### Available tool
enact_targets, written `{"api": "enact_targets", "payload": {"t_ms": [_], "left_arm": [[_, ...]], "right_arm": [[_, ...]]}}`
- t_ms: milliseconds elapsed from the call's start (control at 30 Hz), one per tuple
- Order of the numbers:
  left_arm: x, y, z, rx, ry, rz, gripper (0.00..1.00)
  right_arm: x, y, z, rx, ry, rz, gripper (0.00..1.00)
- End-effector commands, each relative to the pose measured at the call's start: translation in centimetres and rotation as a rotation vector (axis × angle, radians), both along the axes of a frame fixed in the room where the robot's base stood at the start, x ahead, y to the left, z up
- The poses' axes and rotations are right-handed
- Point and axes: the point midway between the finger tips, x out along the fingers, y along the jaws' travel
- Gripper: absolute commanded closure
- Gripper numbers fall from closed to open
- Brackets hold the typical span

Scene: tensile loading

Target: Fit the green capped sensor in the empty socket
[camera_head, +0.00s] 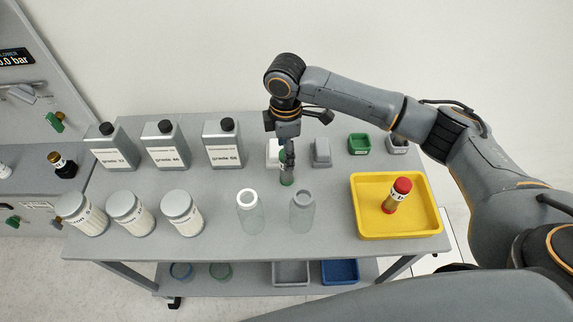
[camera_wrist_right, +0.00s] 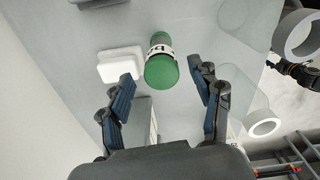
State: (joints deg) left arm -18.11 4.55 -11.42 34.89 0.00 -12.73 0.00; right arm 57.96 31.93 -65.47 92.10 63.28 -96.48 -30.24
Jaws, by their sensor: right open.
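The green capped sensor (camera_head: 287,181) stands on the grey cart top, partly hidden under my right gripper (camera_head: 288,163). In the right wrist view the sensor's green cap (camera_wrist_right: 160,72) and a white label with black print show between the fingertips of my right gripper (camera_wrist_right: 161,72). The fingers are open, one on each side, with gaps to the cap. An upright panel (camera_head: 35,150) at the far left carries a black capped sensor (camera_head: 64,165). I cannot make out an empty socket on it.
A white block (camera_head: 273,153) stands beside the sensor. Clear bottles (camera_head: 302,212) stand in front. Grey canisters (camera_head: 223,145) and white jars (camera_head: 182,213) fill the left side. A yellow tray (camera_head: 425,228) with a red capped sensor (camera_head: 397,196) is at right.

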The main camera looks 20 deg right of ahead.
Motion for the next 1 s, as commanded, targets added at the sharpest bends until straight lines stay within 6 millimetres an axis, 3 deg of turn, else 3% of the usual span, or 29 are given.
{"api": "enact_targets", "payload": {"t_ms": [300,467,667,1000], "left_arm": [[3.3,-0.3,2.1,-0.006,-0.050,0.000,0.42],[2.9,-0.2,2.2,-0.004,-0.044,0.000,0.42],[2.0,-0.2,2.1,-0.003,-0.030,-0.001,0.42],[1.8,-0.1,2.1,-0.003,-0.026,-0.001,0.42]], "right_arm": [[-0.3,-0.1,-3.8,-0.001,0.004,0.001,0.36],[-0.3,-0.1,-5.2,-0.001,0.000,0.001,0.36],[-0.3,-0.1,-5.4,-0.001,0.000,0.002,0.36],[-0.3,-0.1,-5.4,-0.001,0.000,0.002,1.00]]}}
